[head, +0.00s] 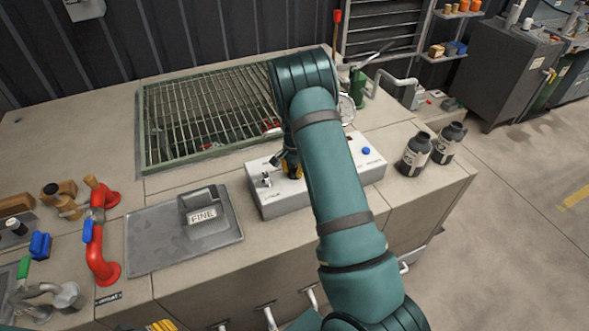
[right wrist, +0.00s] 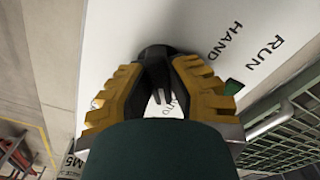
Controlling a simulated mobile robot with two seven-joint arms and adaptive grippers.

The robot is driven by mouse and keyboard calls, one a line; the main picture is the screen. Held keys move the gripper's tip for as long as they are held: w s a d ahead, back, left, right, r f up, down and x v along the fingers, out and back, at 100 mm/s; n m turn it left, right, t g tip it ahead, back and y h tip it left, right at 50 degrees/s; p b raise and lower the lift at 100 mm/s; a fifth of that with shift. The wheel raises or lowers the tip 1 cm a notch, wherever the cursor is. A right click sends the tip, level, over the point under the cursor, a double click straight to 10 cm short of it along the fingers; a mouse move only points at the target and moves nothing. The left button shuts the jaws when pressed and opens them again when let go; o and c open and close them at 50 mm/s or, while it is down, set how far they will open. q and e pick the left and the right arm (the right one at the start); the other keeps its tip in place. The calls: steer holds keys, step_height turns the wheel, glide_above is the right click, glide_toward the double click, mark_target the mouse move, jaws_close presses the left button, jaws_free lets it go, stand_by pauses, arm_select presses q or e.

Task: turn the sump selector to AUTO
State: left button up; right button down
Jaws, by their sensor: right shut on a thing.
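In the head view the right gripper (head: 291,168) is at the top of the white control box (head: 290,203), and my arm hides much of the box. A ribbed yellow piece at the bottom edge looks like the tip of my left gripper (head: 161,326), mostly cut off.
A toggle switch (head: 266,180) stands on the box left of my right gripper, and a blue button (head: 366,151) is on its right. A metal plate marked FINE (head: 150,245) lies to the left. Two dark bottles (head: 416,155) stand right. A green-framed grate (head: 200,110) is behind.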

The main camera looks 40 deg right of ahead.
steer(key=shift+f+m, duration=0.1)
steer(key=shift+m, duration=0.6)
steer(key=c, duration=0.9)
jaws_free()
step_height(320, 180, up, 12)
steer(key=shift+s, duration=0.15)
